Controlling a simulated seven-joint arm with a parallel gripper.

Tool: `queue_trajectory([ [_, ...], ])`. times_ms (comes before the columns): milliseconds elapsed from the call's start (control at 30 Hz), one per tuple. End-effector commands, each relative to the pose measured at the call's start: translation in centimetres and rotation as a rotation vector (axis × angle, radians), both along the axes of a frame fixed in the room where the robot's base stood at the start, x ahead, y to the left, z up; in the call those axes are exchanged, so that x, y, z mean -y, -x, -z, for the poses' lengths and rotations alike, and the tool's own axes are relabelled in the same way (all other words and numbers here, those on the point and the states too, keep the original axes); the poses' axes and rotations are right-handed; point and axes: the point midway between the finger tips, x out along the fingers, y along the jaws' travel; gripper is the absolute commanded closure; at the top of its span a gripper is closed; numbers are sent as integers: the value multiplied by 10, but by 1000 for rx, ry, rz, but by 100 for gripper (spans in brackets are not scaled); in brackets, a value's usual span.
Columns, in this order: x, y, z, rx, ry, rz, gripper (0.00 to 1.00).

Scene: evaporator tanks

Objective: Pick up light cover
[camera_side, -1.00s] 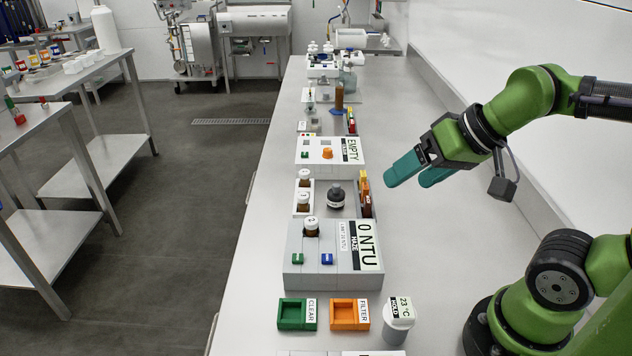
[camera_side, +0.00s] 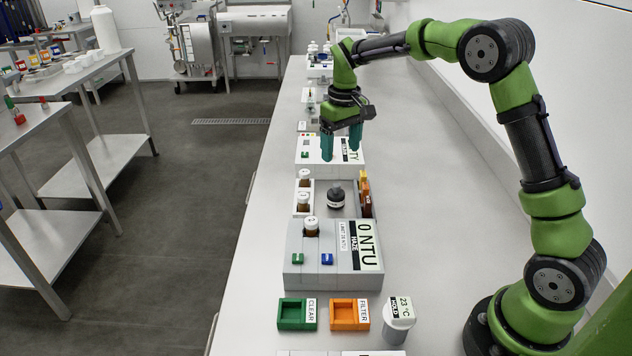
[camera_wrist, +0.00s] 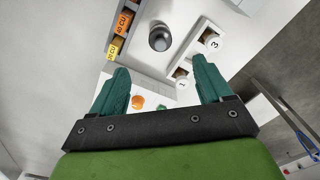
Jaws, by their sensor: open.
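My gripper (camera_side: 341,154) points down above the white box marked EMPTY, farther back than the cover. In the wrist view my gripper (camera_wrist: 161,74) has its teal fingers wide apart with nothing between them. The cover is clear of both fingers.
White-capped bottles (camera_side: 303,202) stand left of the cover, and orange-brown blocks (camera_side: 366,195) stand right. The haze meter (camera_side: 330,262) holds another bottle in front. The EMPTY box (camera_side: 318,150) lies under my gripper. The bench right of this row is clear.

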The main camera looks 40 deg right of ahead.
Motion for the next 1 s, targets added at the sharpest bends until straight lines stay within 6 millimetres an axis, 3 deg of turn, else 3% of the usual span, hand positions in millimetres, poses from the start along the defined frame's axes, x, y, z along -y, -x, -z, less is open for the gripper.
queue_trajectory([
  [133, 5, -13, -18, 5, 16, -72, 21],
  [233, 3, -8, -9, -16, 8, -97, 21],
  [700, 3, -8, 84, -14, 8, -99, 21],
  [1000, 2, -8, 108, -13, 7, -98, 21],
])
